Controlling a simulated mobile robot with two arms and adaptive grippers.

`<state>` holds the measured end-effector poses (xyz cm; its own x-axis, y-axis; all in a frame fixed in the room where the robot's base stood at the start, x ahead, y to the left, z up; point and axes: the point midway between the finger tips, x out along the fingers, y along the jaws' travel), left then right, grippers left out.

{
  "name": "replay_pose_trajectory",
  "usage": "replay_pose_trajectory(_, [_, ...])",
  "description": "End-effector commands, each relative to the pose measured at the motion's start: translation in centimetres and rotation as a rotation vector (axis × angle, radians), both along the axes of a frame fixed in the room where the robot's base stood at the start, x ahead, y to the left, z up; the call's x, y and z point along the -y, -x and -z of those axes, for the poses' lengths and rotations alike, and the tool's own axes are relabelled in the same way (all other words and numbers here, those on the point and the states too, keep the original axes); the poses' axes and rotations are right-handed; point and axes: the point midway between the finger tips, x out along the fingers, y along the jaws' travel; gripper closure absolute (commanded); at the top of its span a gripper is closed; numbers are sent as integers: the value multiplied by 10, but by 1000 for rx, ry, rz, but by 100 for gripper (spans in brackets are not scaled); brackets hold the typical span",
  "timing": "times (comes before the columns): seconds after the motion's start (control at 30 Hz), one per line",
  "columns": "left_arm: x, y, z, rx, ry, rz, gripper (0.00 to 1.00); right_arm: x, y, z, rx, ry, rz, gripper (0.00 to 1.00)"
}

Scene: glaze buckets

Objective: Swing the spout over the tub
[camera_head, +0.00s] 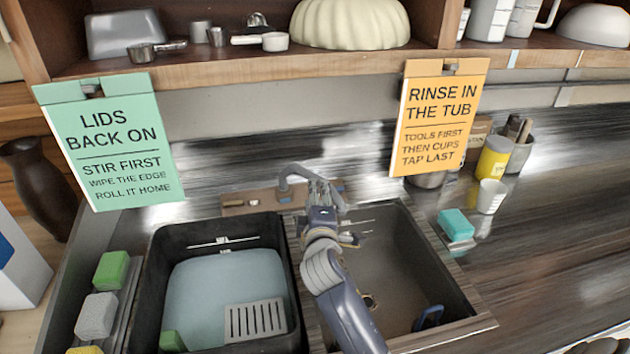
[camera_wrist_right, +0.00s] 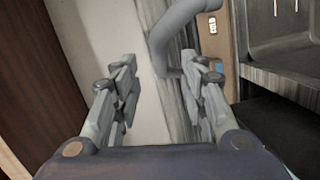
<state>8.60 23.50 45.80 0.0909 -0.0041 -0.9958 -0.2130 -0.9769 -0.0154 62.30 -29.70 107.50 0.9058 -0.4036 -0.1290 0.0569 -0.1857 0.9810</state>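The grey curved spout (camera_head: 298,170) rises behind the divider between the two basins. Its arch leans right, and its far end is partly hidden behind my right gripper (camera_head: 322,188). In the right wrist view the spout (camera_wrist_right: 168,38) passes just beyond my right gripper (camera_wrist_right: 162,85), close to the right-hand finger. The fingers are wide apart with nothing held between them; contact with the spout cannot be told. The black tub (camera_head: 152,270) stands left of the spout, with pale blue water in it. My left gripper is out of view.
The sink basin (camera_head: 390,260) lies right of the divider, with a blue item (camera_head: 428,317) in it. Sponges (camera_head: 97,315) line the tub's left side. A teal sponge (camera_head: 456,224) and white cup (camera_head: 491,196) stand right. Two signs (camera_head: 110,140) hang from the shelf above.

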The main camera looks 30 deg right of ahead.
Motion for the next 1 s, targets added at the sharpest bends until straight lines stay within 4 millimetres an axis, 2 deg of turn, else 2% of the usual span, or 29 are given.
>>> replay_pose_trajectory(0.3, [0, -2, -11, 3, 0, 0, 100, 20, -45, 5, -1, 1, 1, 60])
replay_pose_trajectory(0.5, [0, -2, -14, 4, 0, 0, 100, 31, -68, 9, -1, 1, 1, 60])
replay_pose_trajectory(0.73, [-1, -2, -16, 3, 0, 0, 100, 36, -81, 11, 1, 0, 0, 60])
replay_pose_trajectory(1.0, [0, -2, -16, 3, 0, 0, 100, 37, -83, 12, 0, 0, 0, 60])
